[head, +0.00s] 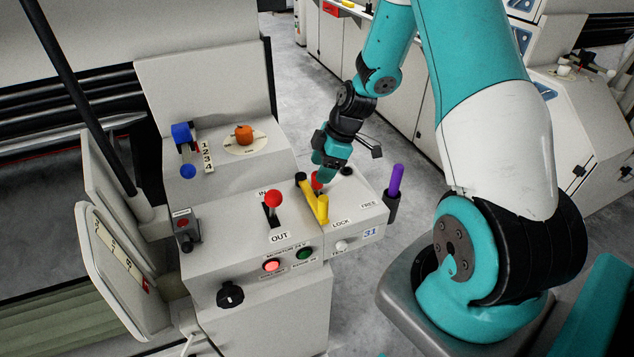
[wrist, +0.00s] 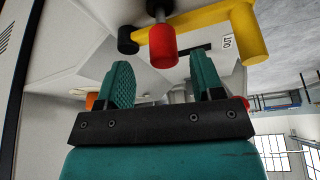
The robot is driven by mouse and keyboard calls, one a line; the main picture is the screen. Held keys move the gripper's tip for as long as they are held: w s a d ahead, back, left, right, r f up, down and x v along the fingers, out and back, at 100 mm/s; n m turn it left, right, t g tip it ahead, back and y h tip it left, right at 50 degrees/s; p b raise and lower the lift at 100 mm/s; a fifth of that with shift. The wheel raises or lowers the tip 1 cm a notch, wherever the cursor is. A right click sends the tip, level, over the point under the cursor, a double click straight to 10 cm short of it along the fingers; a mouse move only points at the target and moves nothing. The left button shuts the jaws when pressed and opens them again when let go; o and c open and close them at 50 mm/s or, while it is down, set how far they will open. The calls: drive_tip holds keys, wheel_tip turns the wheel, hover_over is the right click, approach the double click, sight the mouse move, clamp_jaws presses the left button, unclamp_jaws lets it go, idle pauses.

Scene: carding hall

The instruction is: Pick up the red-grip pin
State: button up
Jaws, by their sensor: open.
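The red-grip pin (head: 316,182) stands at the console's upper right part, beside the yellow handle and partly hidden by my gripper in the head view. In the wrist view the red grip (wrist: 163,46) hangs on a short metal shank, just beyond the fingertips and between them sideways. My gripper (head: 323,173) is right above the pin in the head view. In the wrist view my gripper (wrist: 162,63) has its two teal fingers spread apart with nothing held between them.
The yellow handle (head: 313,203) stands close beside the pin; it also shows in the wrist view (wrist: 248,35). A red-knobbed lever (head: 273,198) stands left. A purple handle (head: 395,181) sits in a holder at the console's right edge.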

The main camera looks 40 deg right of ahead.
drive_tip(key=x, duration=0.2)
drive_tip(key=p+x, duration=0.1)
drive_tip(key=x, duration=0.1)
drive_tip(key=shift+a+f, duration=0.35)
drive_tip(key=c, duration=1)
drive_tip(key=shift+r, duration=0.1)
wheel_tip(320, 180, up, 20)
drive_tip(key=b, duration=0.2)
wheel_tip(320, 180, up, 8)
drive_tip(key=p, duration=0.6)
idle(0.5)
